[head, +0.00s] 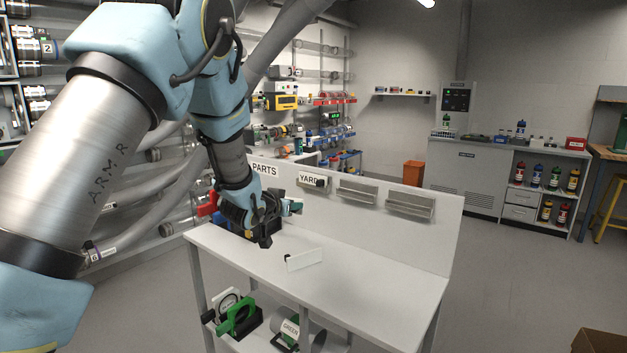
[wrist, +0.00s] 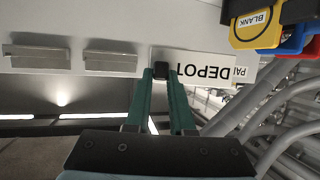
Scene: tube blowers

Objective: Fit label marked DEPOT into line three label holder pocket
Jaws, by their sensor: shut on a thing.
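The white DEPOT label (wrist: 205,72) shows upside down in the wrist view. My gripper (wrist: 161,74) is shut on the label's small black knob. In the head view my gripper (head: 294,207) is in front of the back panel, above the table; I cannot make out the label there. The third label holder (head: 357,195) on the panel is empty; in the wrist view it (wrist: 110,61) lies just left of the held label, apart from it. The label hides the YARD holder in the wrist view.
The PARTS label (head: 265,170) and YARD label (head: 309,180) sit in holders to the left. The fourth holder (head: 410,206) is empty. A white plate with a black knob (head: 305,260) stands on the table (head: 385,290). A yellow BLANK piece (wrist: 257,22) is near my gripper.

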